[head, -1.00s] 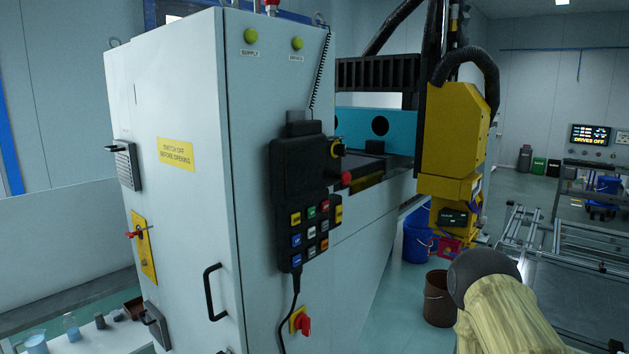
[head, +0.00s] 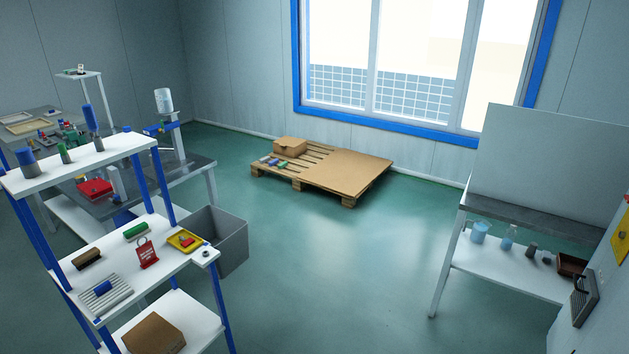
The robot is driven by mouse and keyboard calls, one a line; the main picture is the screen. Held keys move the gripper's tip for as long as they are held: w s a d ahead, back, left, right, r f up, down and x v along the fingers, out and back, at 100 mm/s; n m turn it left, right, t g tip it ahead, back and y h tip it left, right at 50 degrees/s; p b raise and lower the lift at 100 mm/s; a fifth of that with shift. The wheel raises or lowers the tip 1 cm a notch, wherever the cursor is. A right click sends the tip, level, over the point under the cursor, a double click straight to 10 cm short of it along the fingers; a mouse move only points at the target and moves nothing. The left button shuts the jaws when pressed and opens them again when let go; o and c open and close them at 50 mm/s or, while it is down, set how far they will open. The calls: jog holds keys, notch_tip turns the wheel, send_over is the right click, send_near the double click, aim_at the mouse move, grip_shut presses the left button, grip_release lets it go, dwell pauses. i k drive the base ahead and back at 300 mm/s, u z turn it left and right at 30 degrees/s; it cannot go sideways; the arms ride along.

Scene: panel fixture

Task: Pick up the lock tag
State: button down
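A grey bin (head: 226,240) stands on the floor close behind the rack's right side. A wooden pallet (head: 340,178) lies under the window. A white side table (head: 470,270) and the cabinet (head: 612,290) are at the right. The floor between is clear.

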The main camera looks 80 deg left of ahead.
aim_at(147, 253)
jog(key=z, duration=5.65)
jog(key=k, duration=0.8)
jog(key=z, duration=1.2)
jog(key=i, duration=0.1)
jog(key=z, duration=0.05)
